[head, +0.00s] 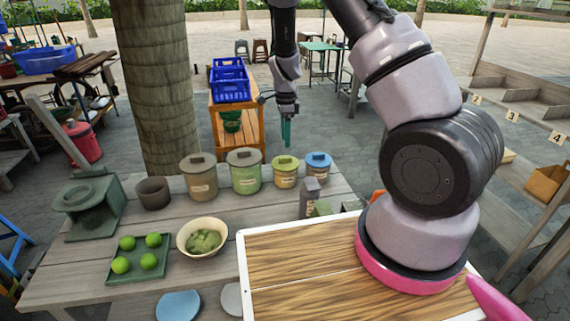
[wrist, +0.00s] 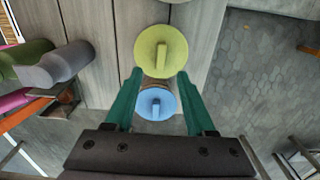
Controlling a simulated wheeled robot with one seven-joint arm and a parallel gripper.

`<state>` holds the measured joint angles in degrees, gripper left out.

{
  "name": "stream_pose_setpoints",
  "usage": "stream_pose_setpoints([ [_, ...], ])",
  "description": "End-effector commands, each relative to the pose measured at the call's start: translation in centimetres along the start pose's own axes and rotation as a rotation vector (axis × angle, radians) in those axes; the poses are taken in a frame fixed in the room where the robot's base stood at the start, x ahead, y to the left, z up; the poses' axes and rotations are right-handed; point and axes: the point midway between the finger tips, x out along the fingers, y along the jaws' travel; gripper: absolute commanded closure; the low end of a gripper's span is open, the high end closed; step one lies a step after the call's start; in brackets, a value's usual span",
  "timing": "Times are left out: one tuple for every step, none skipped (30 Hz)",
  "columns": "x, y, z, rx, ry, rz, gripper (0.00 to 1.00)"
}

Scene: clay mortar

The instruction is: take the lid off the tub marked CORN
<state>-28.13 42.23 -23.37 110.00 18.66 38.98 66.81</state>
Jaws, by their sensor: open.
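A row of lidded tubs stands along the back of the grey plank table. From left they are a brown tub (head: 198,180), a green tub with a grey-brown lid (head: 244,158), a tub with a yellow-green lid (head: 285,163) and a tub with a blue lid (head: 319,160). Their labels are too small to read, so I cannot tell which says CORN. My gripper (head: 287,132) is open and empty, pointing down above the tubs' right end. In the wrist view, the blue lid (wrist: 156,104) shows between my teal fingers (wrist: 160,76). The yellow-green lid (wrist: 161,52) lies just beyond the fingertips.
A grey bottle (head: 309,198) stands in front of the blue-lidded tub. A bowl (head: 185,240), a green tray (head: 137,272) with limes, a brown cup (head: 152,193) and a green stove-like block (head: 90,205) occupy the left. A palm trunk (head: 155,80) rises behind the table.

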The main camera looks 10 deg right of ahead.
Motion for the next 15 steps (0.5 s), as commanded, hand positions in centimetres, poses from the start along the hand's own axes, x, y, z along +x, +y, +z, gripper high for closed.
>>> stream_pose_setpoints([
  [0.9, 0.0, 0.0, 0.001, 0.000, 0.003, 0.45],
  [1.3, 0.0, -0.1, 0.000, 0.001, 0.002, 0.45],
  [1.7, 0.0, 0.0, -0.001, 0.000, 0.002, 0.45],
  [2.0, 0.0, 0.0, -0.001, 0.000, 0.001, 0.45],
  [2.2, 0.0, 0.0, 0.000, -0.001, 0.001, 0.45],
  [2.4, 0.0, 0.0, 0.000, -0.001, 0.001, 0.45],
  [2.5, 0.0, 0.0, -0.001, -0.001, 0.000, 0.45],
  [2.7, 0.0, 0.0, -0.001, -0.001, 0.000, 0.45],
  [2.9, 0.0, 0.0, -0.001, 0.000, 0.000, 0.45],
  [3.1, 0.0, 0.0, -0.001, 0.000, 0.001, 0.45],
  [3.4, 0.0, 0.0, -0.001, 0.000, 0.001, 0.45],
  [3.9, 0.0, 0.0, -0.002, 0.000, 0.002, 0.45],
  [4.3, 0.0, 0.0, -0.002, 0.000, 0.003, 0.45],
  [4.8, -0.1, 0.1, -0.002, 0.000, 0.003, 0.45],
  [5.4, -0.1, 0.0, -0.001, 0.000, 0.003, 0.45],
])
